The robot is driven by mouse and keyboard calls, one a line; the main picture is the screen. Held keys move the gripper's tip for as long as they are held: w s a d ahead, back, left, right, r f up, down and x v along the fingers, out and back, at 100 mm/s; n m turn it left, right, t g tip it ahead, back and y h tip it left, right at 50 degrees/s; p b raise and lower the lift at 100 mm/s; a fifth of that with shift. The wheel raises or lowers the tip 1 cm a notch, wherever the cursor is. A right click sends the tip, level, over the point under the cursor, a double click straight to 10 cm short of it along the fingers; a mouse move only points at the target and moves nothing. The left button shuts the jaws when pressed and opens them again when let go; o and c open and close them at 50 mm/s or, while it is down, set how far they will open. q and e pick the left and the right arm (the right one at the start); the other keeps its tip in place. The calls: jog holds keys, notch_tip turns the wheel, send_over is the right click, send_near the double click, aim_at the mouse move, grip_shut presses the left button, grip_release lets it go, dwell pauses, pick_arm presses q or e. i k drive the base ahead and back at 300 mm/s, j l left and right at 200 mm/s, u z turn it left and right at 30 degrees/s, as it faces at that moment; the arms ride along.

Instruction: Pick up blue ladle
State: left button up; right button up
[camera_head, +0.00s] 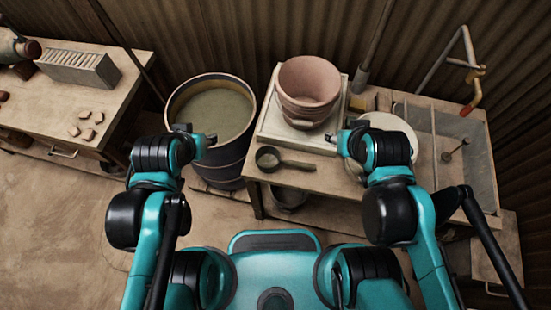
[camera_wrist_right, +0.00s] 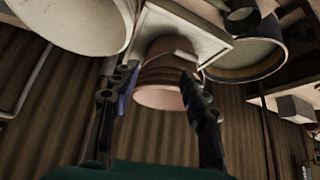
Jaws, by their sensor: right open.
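A dark ladle (camera_head: 268,158), looking grey-green rather than clearly blue, lies on the wooden table's front left part. Its round bowl is at the left and its handle points right. A dark round shape at the top of the right wrist view (camera_wrist_right: 240,18) looks like its bowl. My right gripper (camera_head: 342,139) is right of the ladle, apart from the handle end. In the right wrist view, its fingers (camera_wrist_right: 160,92) are spread and empty, with a pink pot beyond them. My left gripper (camera_head: 210,138) is left of the ladle, by the barrel's rim; its finger opening is too small to judge.
The pink pot (camera_head: 309,85) stands on a white tray (camera_head: 270,128) behind the ladle. A barrel (camera_head: 225,158) of murky liquid stands left of the table. A pale round dish (camera_head: 391,122) is partly hidden behind my right arm. A sink (camera_head: 470,150) lies farther right.

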aim_at(267, 157)
jog(key=k+z, duration=0.25)
jog(key=k+l+z, duration=0.15)
jog(key=k+z, duration=0.15)
jog(key=i+j+z, duration=0.1)
jog(key=j+z, duration=0.65)
jog(key=j, duration=0.15)
jog(key=j+z, duration=0.4)
jog(key=j, duration=0.65)
jog(key=k, duration=0.05)
